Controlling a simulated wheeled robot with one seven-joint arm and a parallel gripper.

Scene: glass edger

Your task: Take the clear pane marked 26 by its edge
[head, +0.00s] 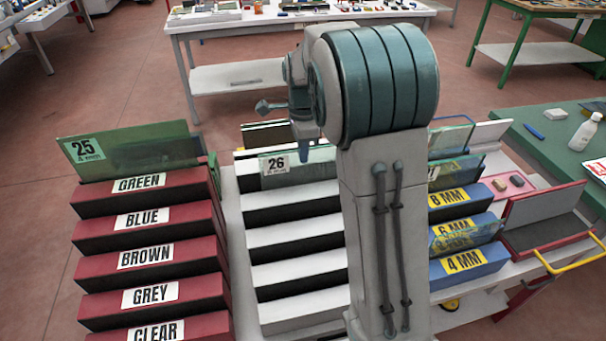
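The clear pane marked 26 (313,174) stands upright in the back slot of the white stepped rack (290,218). Its white 26 label is at its upper left, and my arm hides its right part. My gripper (304,151) is over the pane's top edge, just right of the label, pointing down. One dark fingertip shows at the edge; the other is hidden. I cannot tell whether the fingers touch the glass or are closed on it.
A red stepped rack (150,222), labelled GREEN to CLEAR, holds green pane 25 (135,150) on the left. A blue rack (470,262) with MM labels and a red-framed tray (545,215) stand right. A green table (560,130) holds a white bottle (585,131).

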